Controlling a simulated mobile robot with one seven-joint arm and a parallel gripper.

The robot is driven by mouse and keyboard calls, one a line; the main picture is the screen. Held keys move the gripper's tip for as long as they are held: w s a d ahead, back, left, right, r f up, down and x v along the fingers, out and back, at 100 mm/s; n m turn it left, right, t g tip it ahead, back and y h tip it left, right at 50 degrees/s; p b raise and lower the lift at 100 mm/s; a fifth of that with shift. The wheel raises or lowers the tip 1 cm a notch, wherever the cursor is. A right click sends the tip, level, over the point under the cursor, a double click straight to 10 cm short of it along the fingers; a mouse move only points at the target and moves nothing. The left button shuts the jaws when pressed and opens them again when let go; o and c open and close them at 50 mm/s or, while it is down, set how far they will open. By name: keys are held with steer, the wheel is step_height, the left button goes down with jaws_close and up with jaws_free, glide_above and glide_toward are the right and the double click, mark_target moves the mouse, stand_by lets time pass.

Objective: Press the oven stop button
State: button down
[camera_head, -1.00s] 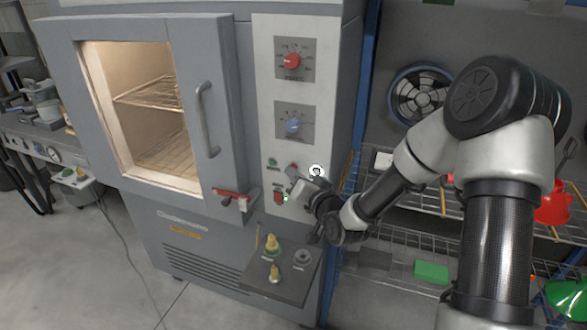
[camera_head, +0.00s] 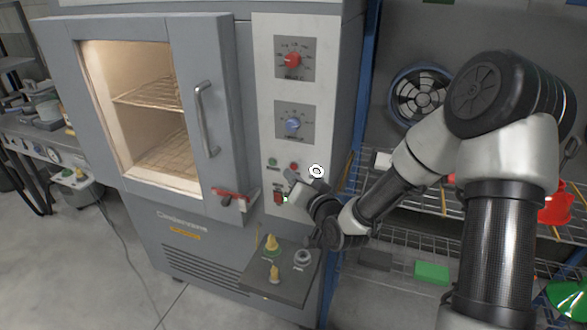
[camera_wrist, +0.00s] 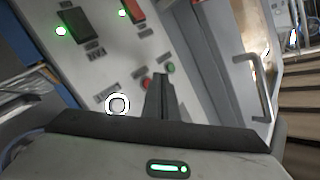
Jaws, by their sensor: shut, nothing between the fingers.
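The oven's control panel (camera_head: 300,95) is a pale upright strip right of the oven door. A small round red button (camera_head: 294,166), which looks like the stop button, sits beside a green button (camera_head: 272,162); their labels are too small to read. My gripper (camera_head: 290,177) is just below the red button, pointing at the panel. In the wrist view, my shut, empty fingers (camera_wrist: 160,80) are close to the red button (camera_wrist: 147,83), which shows just left of them. The green button (camera_wrist: 171,68) is just right. I cannot tell whether the fingertips touch the panel.
A white ring (camera_head: 316,170) shows right of the red button. A red rocker switch (camera_head: 279,198) is below the buttons. The oven door handle (camera_head: 206,120) and red latch (camera_head: 231,195) stand out at left. A ledge with valves (camera_head: 278,275) juts out below; wire shelves (camera_head: 400,255) are at right.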

steer(key=shift+s+a+b, duration=0.15)
steer(key=shift+s+a, duration=0.15)
steer(key=shift+s, duration=0.5)
steer(key=shift+s+a+b, duration=0.2)
steer(key=shift+s+a, duration=0.05)
steer(key=shift+s, duration=0.5)
steer(key=shift+s+a+b, duration=0.15)
steer(key=shift+s+a, duration=0.15)
steer(key=shift+s, duration=0.5)
